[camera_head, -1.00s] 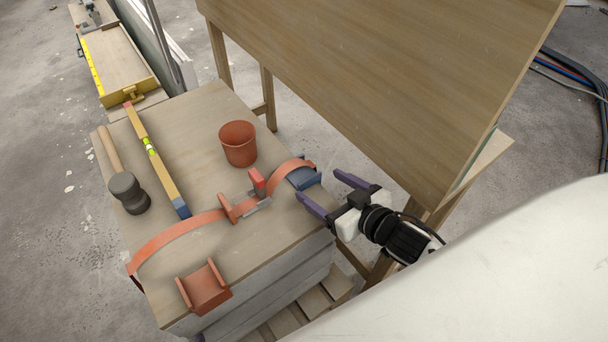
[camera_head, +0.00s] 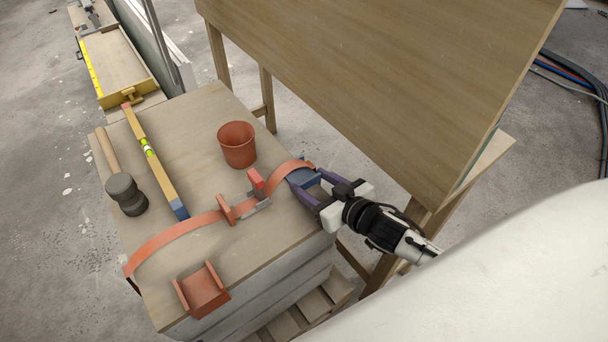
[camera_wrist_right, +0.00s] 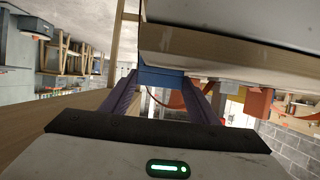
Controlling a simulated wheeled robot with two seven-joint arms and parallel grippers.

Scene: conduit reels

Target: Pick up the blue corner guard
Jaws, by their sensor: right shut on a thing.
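The blue corner guard (camera_head: 301,176) sits at the right edge of the board stack, at the end of the orange strap (camera_head: 180,235). It also shows between my fingers in the right wrist view (camera_wrist_right: 161,77). My right gripper (camera_head: 309,184) has its purple fingers on either side of the guard and is shut on it. The gripper partly hides the guard in the head view. My left gripper is in neither view.
An orange cup (camera_head: 237,146), a strap buckle (camera_head: 243,205), an orange corner guard (camera_head: 202,291), a spirit level (camera_head: 156,160) and a mallet (camera_head: 124,190) are on the stack (camera_head: 195,125). A large wooden panel (camera_head: 390,75) stands behind my right gripper.

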